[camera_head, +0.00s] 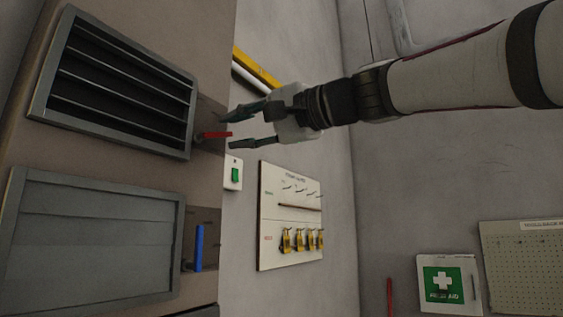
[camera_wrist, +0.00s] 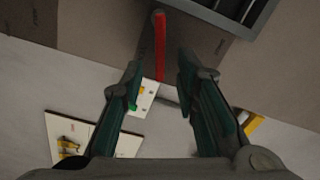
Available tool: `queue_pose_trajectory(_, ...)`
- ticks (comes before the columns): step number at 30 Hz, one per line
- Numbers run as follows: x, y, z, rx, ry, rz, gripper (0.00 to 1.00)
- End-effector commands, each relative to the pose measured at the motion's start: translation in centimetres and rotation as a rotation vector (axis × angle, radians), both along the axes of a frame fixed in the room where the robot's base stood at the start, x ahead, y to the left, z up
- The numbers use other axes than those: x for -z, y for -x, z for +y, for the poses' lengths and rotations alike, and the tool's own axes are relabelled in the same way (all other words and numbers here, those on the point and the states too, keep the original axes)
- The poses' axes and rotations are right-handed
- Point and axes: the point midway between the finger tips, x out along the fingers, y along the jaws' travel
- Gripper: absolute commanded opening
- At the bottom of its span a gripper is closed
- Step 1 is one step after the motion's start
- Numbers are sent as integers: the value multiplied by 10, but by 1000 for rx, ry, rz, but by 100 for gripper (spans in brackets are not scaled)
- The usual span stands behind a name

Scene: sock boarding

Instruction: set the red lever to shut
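The red lever (camera_head: 215,135) is mounted at the right side of the upper louvred vent and points to the right in the head view. In the wrist view the red lever (camera_wrist: 160,46) stands out between and beyond my two fingers. My gripper (camera_head: 232,130) is open, with its fingertips just at the lever's free end, one above and one below. In the wrist view the open gripper (camera_wrist: 160,82) shows a clear gap on both sides of the lever. I cannot tell whether the lever's tip lies between the fingertips in depth. The upper vent's slats (camera_head: 120,85) are open, with dark gaps.
A blue lever (camera_head: 199,247) stands upright beside the lower vent (camera_head: 95,240), whose slats are closed. A green switch (camera_head: 235,174) and a board with yellow padlocks (camera_head: 290,215) are on the wall behind. A yellow pipe (camera_head: 256,68) runs behind my gripper.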

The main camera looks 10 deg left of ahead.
Motion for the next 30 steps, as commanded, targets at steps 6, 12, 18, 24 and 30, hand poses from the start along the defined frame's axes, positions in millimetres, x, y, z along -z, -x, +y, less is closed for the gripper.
queue_pose_trajectory(6, 0, -8, 21, -1, 1, 0, 28)
queue_pose_trajectory(12, 0, -11, 25, 2, 1, -1, 28)
queue_pose_trajectory(18, 0, -11, 25, 1, 1, 0, 22)
queue_pose_trajectory(24, 0, -11, 25, 1, 1, 0, 0)
queue_pose_trajectory(30, 0, -11, 25, 1, 3, -6, 0)
